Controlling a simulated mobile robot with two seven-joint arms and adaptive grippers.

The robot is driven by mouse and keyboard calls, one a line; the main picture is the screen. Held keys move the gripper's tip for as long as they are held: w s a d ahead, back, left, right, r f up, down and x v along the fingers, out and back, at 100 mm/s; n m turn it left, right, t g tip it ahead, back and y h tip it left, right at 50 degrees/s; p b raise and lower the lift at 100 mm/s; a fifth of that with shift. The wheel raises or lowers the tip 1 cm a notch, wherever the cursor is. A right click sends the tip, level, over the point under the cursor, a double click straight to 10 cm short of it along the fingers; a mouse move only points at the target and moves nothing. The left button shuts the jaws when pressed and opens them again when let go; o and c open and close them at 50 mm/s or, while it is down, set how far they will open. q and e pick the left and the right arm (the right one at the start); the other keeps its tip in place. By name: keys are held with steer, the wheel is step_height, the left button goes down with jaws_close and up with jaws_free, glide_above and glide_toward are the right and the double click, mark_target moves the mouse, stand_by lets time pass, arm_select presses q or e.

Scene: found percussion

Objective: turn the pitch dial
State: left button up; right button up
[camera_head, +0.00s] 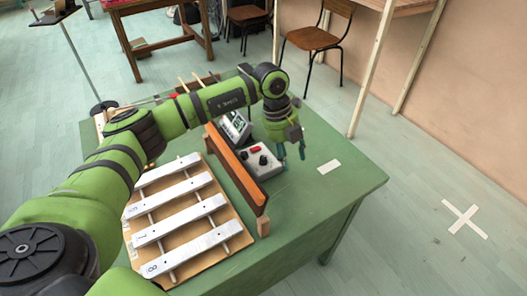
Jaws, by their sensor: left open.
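A small grey control box (261,171) sits on the green table, behind a long upright wooden board. On its top are a red button (255,149) and a black knob (263,160), with another small dark part to the left. No label is readable, so I cannot tell for sure which is the pitch dial. My left gripper (293,157) points down just right of the box, open and empty, its fingers apart from the knob. The board hides the box's near left side. My right gripper is not in view.
The wooden board (237,174) stands between the box and several metal bars on a brown base (213,252). A tilted display unit (236,126) stands behind the box. A white strip (329,166) lies right on the green table (325,198), where the top is mostly clear.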

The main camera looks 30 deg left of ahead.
mark_target(263, 157)
arm_select(q)
steer(key=a+y, duration=0.1)
steer(key=a, duration=0.1)
steer(key=a+n+y, duration=0.1)
steer(key=a, duration=0.2)
steer(key=a+r+y, duration=0.1)
steer(key=a, duration=0.2)
steer(key=shift+w+a+n, duration=0.15)
steer(key=shift+w+n, duration=0.15)
steer(key=shift+w, duration=0.1)
step_height(263, 157, down, 7)
steer(key=shift+r+p, duration=0.2)
steer(key=shift+p, duration=0.35)
jaws_close()
